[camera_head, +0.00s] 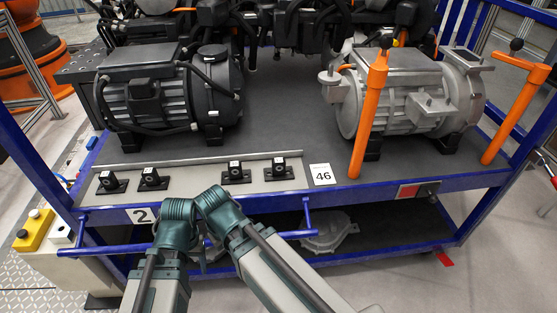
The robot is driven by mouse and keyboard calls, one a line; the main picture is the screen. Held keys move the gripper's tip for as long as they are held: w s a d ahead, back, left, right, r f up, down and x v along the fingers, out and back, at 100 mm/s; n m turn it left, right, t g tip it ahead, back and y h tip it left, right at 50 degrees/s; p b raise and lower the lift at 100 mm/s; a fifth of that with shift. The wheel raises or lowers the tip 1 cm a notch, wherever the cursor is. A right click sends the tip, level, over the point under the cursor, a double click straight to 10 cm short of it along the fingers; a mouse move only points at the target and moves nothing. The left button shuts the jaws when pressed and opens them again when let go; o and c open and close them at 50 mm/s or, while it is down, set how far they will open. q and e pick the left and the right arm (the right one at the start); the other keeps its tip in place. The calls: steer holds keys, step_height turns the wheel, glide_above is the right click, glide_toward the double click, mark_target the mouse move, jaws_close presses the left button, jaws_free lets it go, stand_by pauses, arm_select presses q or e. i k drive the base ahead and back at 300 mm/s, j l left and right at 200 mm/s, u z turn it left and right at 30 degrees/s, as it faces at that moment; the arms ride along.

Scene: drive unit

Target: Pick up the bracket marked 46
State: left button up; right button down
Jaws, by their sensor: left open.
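A white card reading 46 (322,174) lies on the dark cart top, just right of a grey plate (203,180). Small black brackets with pale tops stand on the plate: the rightmost bracket (281,168) is nearest the card, with another bracket (236,173) close to its left. A third bracket (152,179) and the far-left bracket (110,182) form a second pair. Any marks on their tops are too small to read. My right gripper does not show.
A black motor (165,100) stands behind the plate, and a silver motor (410,95) stands to the right. Orange posts (368,115) and blue cart rails (400,186) rise around the work area. A lower shelf holds a grey casting (326,232).

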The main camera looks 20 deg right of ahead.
mark_target(236, 174)
steer(key=i+z, duration=0.2)
steer(key=z, duration=0.15)
steer(key=i+j+z, duration=0.1)
steer(key=z, duration=0.25)
steer(key=i+j+z, duration=0.15)
steer(key=i+z, duration=0.2)
steer(key=k, duration=0.05)
